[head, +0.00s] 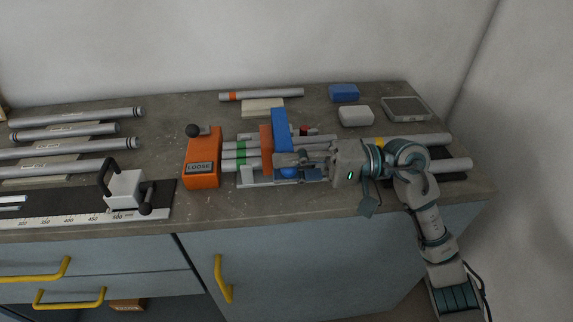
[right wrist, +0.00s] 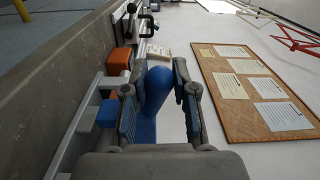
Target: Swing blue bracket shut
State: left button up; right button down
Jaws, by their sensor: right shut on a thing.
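The blue bracket (head: 281,130) stands raised as a flat blue bar on the jig, beside an upright orange block (head: 266,150). In the right wrist view, a rounded blue knob (right wrist: 157,88) sits between the two fingers, with a blue bar behind it. My right gripper (head: 285,161) reaches in from the right, low over the jig, and it also shows in the right wrist view (right wrist: 158,80). It is shut on the blue knob. A round blue part (head: 290,173) shows just below the fingers in the head view. My left gripper is not in view.
An orange clamp marked LOOSE (head: 202,167) with a black knob stands left of the jig, near green-banded tubes (head: 235,154). Several grey tubes (head: 75,130) lie at the left.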

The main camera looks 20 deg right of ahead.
jog(key=shift+a+f, duration=0.15)
jog(key=shift+f, duration=0.3)
jog(key=c, duration=0.9)
grip_release()
jog(key=shift+r, duration=0.1)
jog(key=shift+d, duration=0.2)
jog(key=shift+s+r, duration=0.1)
jog(key=shift+d, duration=0.45)
jog(key=v, duration=1.1)
jog(key=shift+d, duration=0.1)
